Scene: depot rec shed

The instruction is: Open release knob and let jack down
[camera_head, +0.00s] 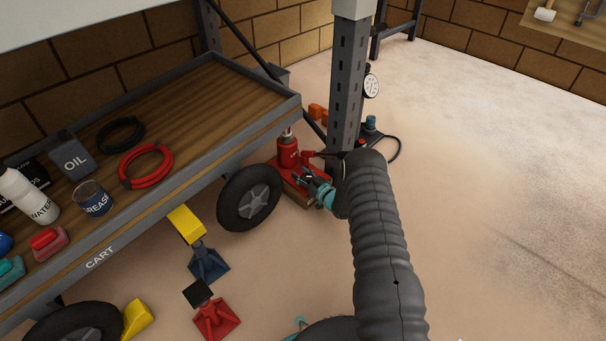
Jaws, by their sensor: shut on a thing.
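The knob itself is hidden by the fingers. My dark, ribbed arm comes in from the bottom right.
The cart (240,80) carries bottles, cans and coiled hoses. A grey post (347,85) stands just behind my gripper. A cart wheel (249,198) is left of the jack. Yellow-and-blue (206,262) and red (216,318) stands sit on the floor. Floor at right is clear.

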